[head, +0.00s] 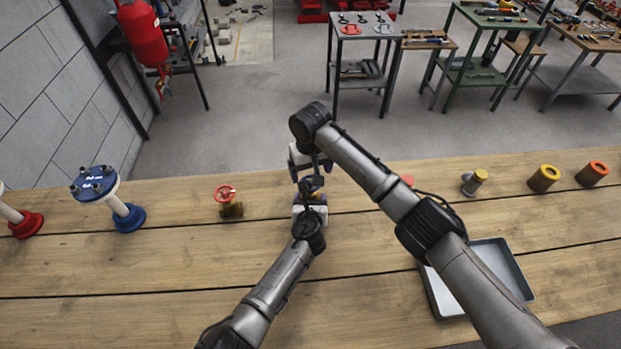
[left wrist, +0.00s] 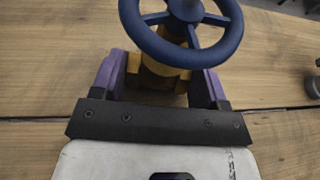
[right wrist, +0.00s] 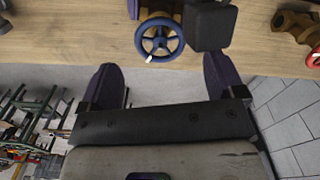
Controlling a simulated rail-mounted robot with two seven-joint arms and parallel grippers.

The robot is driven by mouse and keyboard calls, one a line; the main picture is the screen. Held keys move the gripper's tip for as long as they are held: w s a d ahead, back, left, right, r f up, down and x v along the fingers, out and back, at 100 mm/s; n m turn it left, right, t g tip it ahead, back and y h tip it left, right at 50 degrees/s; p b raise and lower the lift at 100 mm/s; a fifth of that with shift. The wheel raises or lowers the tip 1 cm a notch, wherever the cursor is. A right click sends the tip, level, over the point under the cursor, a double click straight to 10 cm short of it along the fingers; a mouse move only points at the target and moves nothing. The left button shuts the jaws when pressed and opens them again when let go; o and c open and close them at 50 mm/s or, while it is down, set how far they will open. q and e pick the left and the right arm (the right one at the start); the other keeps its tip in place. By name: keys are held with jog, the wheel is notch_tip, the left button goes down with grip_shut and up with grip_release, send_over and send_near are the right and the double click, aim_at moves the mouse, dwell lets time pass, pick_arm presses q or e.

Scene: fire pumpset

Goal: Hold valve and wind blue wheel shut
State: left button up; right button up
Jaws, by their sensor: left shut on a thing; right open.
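The valve has a brass body (left wrist: 160,75) and a blue spoked handwheel (left wrist: 184,28) on top, and it stands on the wooden bench. My left gripper (left wrist: 160,85) is shut on the brass body, one purple finger on each side, below the wheel. My right gripper (right wrist: 165,85) is open and empty, on the far side of the valve, with its fingers pointing toward the blue wheel, which also shows in the right wrist view (right wrist: 159,39). The fingers are apart from the wheel there. In the head view, my left gripper (head: 311,195) and right gripper (head: 308,172) mostly hide the valve.
A red-wheeled brass valve (head: 229,205) stands to the left, beyond it a blue flanged pipe piece (head: 127,215). A grey tray (head: 503,268) lies partly under my right arm. Several brass and yellow fittings (head: 543,178) stand at the right. The front bench middle is clear.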

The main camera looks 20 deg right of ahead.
aim_at(310, 181)
jog(key=shift+f, duration=2.05)
jog(key=c, duration=0.9)
